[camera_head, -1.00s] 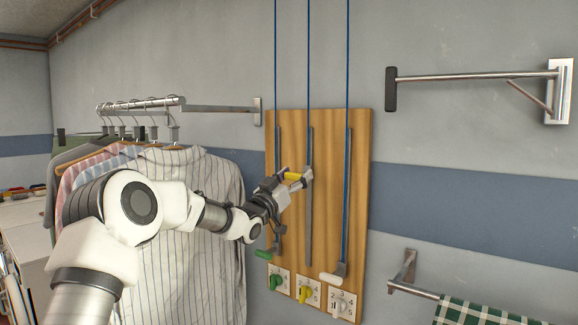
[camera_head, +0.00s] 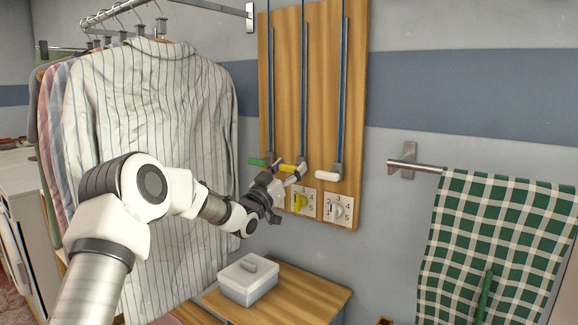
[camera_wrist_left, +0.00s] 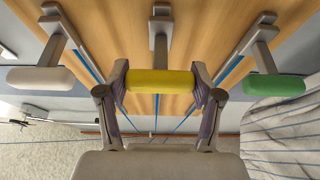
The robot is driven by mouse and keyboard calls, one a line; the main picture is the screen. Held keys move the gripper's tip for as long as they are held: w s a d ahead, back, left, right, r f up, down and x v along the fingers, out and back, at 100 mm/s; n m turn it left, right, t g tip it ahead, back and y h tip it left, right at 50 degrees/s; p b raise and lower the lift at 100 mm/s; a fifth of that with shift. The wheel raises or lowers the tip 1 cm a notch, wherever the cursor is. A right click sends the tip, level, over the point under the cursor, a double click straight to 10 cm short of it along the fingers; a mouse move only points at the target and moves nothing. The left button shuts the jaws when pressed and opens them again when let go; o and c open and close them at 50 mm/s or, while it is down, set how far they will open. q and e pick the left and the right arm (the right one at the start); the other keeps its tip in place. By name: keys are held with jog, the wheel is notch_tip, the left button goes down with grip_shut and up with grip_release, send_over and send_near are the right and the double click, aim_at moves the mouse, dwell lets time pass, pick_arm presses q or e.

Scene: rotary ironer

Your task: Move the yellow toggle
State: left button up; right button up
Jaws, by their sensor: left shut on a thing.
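The yellow handle (camera_head: 287,168) is the middle slider on an upright wooden board (camera_head: 318,60). It is low on its track, about level with the green handle (camera_head: 258,162) on its left and the white handle (camera_head: 328,175) on its right. My left gripper (camera_head: 294,176) is shut on the yellow handle. In the left wrist view the yellow handle (camera_wrist_left: 160,81) lies between my left fingers (camera_wrist_left: 161,92), with the white handle (camera_wrist_left: 40,78) and green handle (camera_wrist_left: 273,87) to either side. A yellow dial (camera_head: 299,203) is below the sliders. My right gripper is not in view.
A white dial (camera_head: 337,211) is to the right of the yellow dial. Striped shirts (camera_head: 150,110) hang close on the left. A white box (camera_head: 247,280) stands on a wooden surface (camera_head: 305,291) below. A green checked cloth (camera_head: 500,230) hangs from a rail at the right.

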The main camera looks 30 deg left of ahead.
pick_arm(q)
jog(key=shift+f, duration=0.45)
jog(key=o, duration=1.5)
jog(key=shift+o, duration=1)
jog(key=shift+r, duration=0.1)
jog(key=v, duration=1.2)
